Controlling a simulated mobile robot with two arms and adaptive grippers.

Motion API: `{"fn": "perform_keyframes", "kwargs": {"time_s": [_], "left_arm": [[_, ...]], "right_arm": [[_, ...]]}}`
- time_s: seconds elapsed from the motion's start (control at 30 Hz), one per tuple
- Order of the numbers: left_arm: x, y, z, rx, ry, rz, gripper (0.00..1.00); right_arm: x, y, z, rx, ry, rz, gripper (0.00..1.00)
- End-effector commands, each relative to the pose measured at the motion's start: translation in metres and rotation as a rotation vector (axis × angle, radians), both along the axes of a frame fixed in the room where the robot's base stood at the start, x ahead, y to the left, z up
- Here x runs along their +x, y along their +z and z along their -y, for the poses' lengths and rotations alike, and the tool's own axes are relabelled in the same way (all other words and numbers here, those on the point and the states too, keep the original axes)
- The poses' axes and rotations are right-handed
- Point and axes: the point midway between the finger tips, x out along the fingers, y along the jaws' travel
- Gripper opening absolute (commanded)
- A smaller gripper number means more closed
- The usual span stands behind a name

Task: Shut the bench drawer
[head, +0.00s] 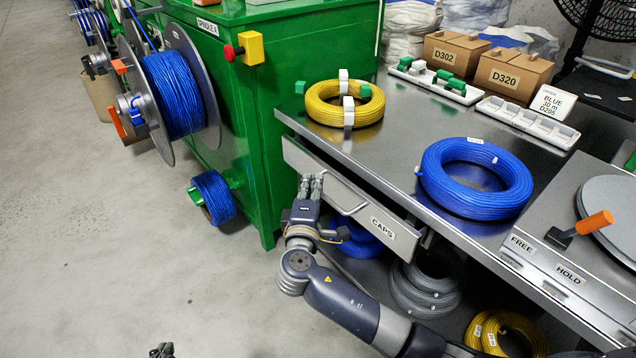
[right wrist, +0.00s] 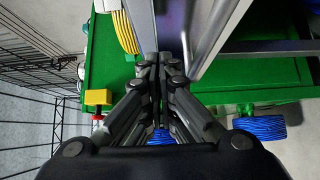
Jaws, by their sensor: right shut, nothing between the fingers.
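The bench drawer (head: 325,180), with a grey front labelled CAPS and a bar handle (head: 349,198), sits under the steel bench top. Its front stands out from the bench, with a gap and part of its side showing at the right end, so it is partly open. My right gripper (head: 311,182) is shut and empty, its fingers up by the drawer front, left of the handle. In the right wrist view the closed fingers (right wrist: 162,62) reach beside a grey metal panel; contact cannot be told. Only a dark tip of my left gripper (head: 162,350) shows at the bottom edge.
The green machine (head: 255,130) stands close left of the drawer, with a blue cable spool. A yellow coil (head: 325,112) and a blue coil (head: 450,190) lie on the bench top (head: 395,150). More coils (head: 425,285) lie below. The floor at left is clear.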

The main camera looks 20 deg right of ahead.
Motion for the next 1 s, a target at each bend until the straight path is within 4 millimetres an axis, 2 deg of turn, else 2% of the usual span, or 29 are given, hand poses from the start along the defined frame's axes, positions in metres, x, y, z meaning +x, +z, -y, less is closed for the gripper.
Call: {"fn": "perform_keyframes", "kwargs": {"time_s": [0.2,0.57,0.8,1.0], "left_arm": [[0.008,0.007,0.003,-0.011,-0.004,0.05,0.0],[0.009,0.008,0.004,-0.012,-0.004,0.056,0.0],[-0.004,-0.002,-0.001,0.004,0.0,-0.02,0.0],[-0.005,-0.004,-0.002,0.006,0.001,-0.027,0.0]], "right_arm": [[0.006,0.001,0.016,0.001,0.001,0.002,0.0],[0.006,0.001,0.017,0.002,0.001,0.001,0.0],[0.014,0.001,0.041,0.001,-0.002,0.0,0.0],[0.015,0.001,0.042,0.002,0.001,0.001,0.0]]}}
